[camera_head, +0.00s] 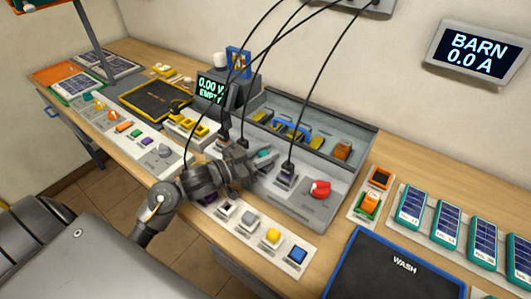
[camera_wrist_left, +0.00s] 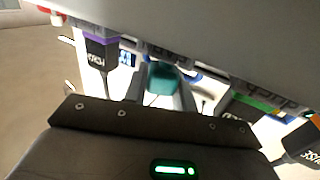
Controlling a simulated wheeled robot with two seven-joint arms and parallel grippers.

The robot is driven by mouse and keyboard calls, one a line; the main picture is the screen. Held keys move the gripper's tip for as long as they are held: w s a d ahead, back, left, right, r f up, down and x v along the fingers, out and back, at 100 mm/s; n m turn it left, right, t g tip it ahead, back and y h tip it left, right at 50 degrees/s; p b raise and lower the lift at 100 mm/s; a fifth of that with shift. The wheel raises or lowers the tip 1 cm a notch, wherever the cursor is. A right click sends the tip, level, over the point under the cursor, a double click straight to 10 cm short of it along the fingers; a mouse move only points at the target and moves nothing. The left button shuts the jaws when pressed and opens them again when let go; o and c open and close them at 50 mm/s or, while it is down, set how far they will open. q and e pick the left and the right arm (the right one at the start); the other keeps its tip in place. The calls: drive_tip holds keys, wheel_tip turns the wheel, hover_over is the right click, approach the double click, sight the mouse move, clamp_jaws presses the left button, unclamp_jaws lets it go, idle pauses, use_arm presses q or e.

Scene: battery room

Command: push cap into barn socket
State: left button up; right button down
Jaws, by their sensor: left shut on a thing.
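My left gripper (camera_head: 258,163) reaches over the front of the grey console (camera_head: 335,205). It is shut on a small teal cap (camera_head: 266,153); the cap also shows between the fingers in the left wrist view (camera_wrist_left: 165,78). Black cable plugs stand on the console on both sides of the gripper, one of them (camera_head: 287,173) just to its right. In the left wrist view a plug with a purple band (camera_wrist_left: 100,50) is at left and one with a green band (camera_wrist_left: 255,103) at right. I cannot tell which socket is the barn one. My right gripper is not in view.
A wall display (camera_head: 478,52) reads BARN 0.0 A. A red knob (camera_head: 319,188) is on the console's right. A strip with coloured blocks (camera_head: 271,236) lies in front. Black cables hang across the console. A dark WASH mat (camera_head: 390,270) is at front right.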

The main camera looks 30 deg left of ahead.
use_arm(q)
drive_tip(key=shift+p, duration=0.3)
idle(0.5)
drive_tip(key=shift+p, duration=0.35)
idle(0.4)
idle(0.4)
drive_tip(key=shift+f+b, duration=0.35)
drive_tip(key=shift+f, duration=0.15)
drive_tip(key=o, duration=0.7)
drive_tip(key=shift+s, duration=0.1)
